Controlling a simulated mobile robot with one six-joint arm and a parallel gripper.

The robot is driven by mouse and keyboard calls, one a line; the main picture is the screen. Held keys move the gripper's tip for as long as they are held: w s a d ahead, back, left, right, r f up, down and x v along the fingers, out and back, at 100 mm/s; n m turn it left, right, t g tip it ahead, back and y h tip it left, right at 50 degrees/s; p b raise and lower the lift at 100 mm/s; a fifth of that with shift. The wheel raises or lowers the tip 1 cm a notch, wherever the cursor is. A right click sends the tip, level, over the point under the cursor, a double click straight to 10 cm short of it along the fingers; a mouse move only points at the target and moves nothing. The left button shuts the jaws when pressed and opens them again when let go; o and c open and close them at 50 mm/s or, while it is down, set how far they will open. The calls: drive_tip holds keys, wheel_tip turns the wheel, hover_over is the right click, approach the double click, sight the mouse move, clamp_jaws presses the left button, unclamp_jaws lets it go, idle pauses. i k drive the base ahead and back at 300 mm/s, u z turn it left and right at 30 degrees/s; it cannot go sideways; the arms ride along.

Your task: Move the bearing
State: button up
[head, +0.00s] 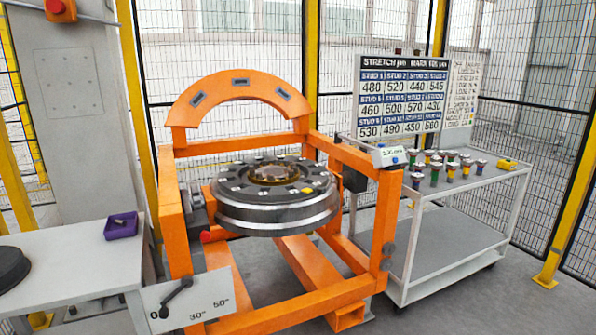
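A large dark grey wheel (277,208) lies flat, face up, in an orange gantry frame (182,230). A bronze-brown round part (273,173) sits at the wheel's centre, inside a dark ring with small white, yellow and red marks. A black round part (12,267) lies on the white table (75,275) at the left, cut off by the picture's edge. No part is labelled as the bearing, so I cannot tell which of these it is. My gripper is not in view.
A purple tray (121,226) stands on the left table. A crank handle (176,297) sits by an angle plate (197,302) at the frame's front. A white cart (450,195) at the right carries several coloured studs. A number board (402,98) stands behind it. Mesh fencing closes the back.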

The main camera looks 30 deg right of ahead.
sight(274, 174)
drive_tip(key=i, duration=0.85)
drive_tip(key=u, duration=0.05)
